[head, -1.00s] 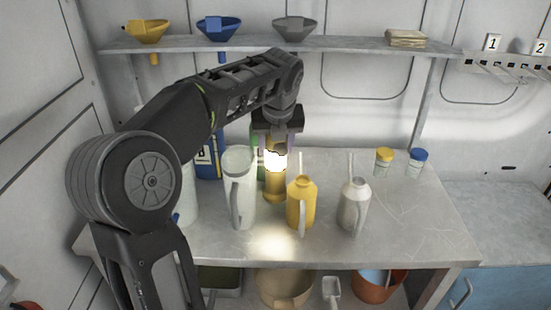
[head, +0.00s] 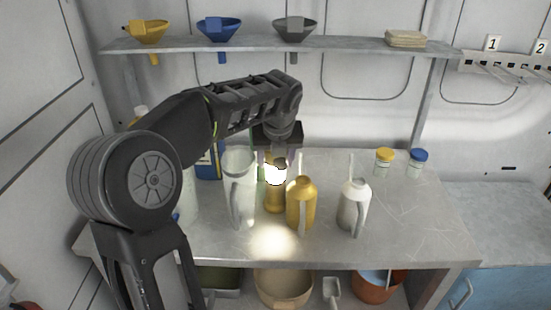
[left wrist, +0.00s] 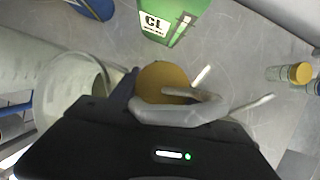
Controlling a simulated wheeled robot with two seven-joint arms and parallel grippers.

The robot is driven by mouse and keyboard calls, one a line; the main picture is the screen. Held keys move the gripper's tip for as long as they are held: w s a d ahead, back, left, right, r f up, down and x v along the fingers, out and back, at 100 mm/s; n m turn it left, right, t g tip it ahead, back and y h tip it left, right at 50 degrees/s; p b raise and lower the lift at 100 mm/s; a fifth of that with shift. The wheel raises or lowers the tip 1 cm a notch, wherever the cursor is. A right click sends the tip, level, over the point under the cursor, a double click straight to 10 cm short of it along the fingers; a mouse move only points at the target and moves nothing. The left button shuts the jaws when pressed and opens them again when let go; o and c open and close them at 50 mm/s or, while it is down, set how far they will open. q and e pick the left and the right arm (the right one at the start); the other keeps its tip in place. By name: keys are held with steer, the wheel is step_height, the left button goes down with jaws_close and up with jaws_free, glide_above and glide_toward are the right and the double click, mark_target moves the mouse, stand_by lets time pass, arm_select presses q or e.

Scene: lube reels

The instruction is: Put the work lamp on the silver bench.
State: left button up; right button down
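The work lamp (head: 275,176) is yellow with a bright glowing window, and it is upright over the silver bench (head: 410,220). My left gripper (head: 276,157) points down at the lamp's top, with its fingers on either side of it, and seems shut on it. In the left wrist view, the lamp's round yellow top (left wrist: 160,78) and grey hook sit between the fingers. The lamp's base is at or just above the bench top; I cannot tell if they touch. A light patch falls on the bench in front. My right gripper is not in view.
A white jug (head: 240,190) stands close left of the lamp, and a yellow oil can (head: 301,205) close right. A grey can (head: 353,205) stands farther right. A green container (left wrist: 172,20) is behind. Two small jars are at the back right; the bench's right front is clear.

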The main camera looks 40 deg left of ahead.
arm_select(q)
steer(key=shift+o, duration=1.4)
steer(key=v, duration=1.2)
steer(key=shift+r, duration=0.15)
